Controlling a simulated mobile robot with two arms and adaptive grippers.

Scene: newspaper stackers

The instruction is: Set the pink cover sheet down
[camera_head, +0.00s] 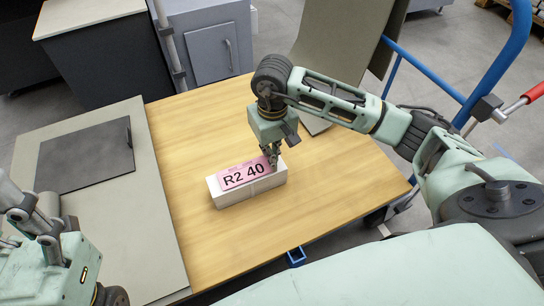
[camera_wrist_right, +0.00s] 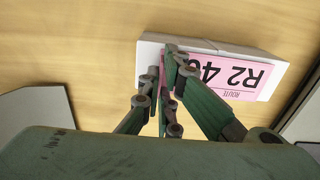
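The pink cover sheet (camera_head: 243,174), printed "R2 40", is at the top of a white stack (camera_head: 250,194) on the wooden table. My right gripper (camera_head: 271,163) is at the sheet's right end, pointing down. In the wrist view its fingers (camera_wrist_right: 166,78) are close together, with a pink strip between them, so they look shut on the sheet's end. I cannot tell whether the sheet lies flat on the stack or just above it. My left gripper (camera_head: 48,228) is at lower left, away from the stack.
The wooden table (camera_head: 330,195) is clear around the stack. A grey-green board (camera_head: 150,215) with a dark panel (camera_head: 88,157) on it lies at left. A grey cabinet (camera_head: 212,48) stands behind, and a blue tubular frame (camera_head: 505,55) stands at right.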

